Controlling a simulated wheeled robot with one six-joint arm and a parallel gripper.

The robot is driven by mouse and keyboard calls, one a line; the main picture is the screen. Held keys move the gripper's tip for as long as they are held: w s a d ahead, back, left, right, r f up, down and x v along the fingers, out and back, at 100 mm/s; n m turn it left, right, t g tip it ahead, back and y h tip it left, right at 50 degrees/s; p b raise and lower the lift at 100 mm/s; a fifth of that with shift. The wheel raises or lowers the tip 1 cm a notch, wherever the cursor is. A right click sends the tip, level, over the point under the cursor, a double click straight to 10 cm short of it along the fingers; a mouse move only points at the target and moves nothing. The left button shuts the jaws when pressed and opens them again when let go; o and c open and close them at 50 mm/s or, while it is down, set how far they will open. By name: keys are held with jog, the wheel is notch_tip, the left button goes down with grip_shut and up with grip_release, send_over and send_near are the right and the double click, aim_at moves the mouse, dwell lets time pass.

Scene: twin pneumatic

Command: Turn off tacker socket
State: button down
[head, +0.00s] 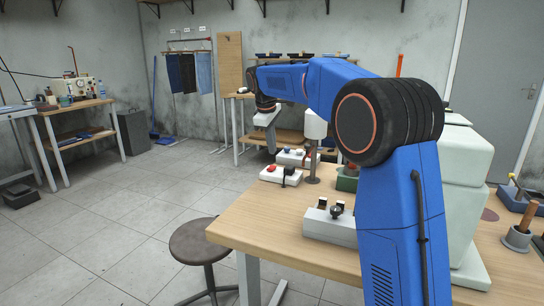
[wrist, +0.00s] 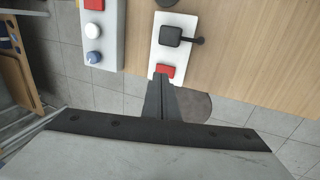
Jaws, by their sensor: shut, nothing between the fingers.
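A white socket box with a black plug and cable (wrist: 175,36) and a red switch (wrist: 167,70) is in the upper middle of the wrist view. I take it as the tacker socket; no label is readable. In the head view, a white box with a red switch and a black upright part (head: 280,175) sits at the table's far left edge and looks like the same one. My gripper (wrist: 162,76) is shut and empty, its fingertips at the red switch's near edge. I cannot tell whether they touch it. In the head view the fingertips are hard to make out.
A second white box (wrist: 98,55) with a red button and round knobs lies left of the socket, also in the head view (head: 297,157). A white device with two black clips (head: 329,224) stands on the wooden table (head: 262,222). A stool (head: 200,243) stands by the table's edge.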

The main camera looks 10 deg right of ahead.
jog(key=d+v, duration=0.1)
jog(key=v, duration=0.6)
jog(key=shift+w+a+r, duration=0.25)
jog(key=shift+a+r, duration=0.05)
jog(key=shift+r, duration=0.1)
jog(key=shift+s, duration=0.15)
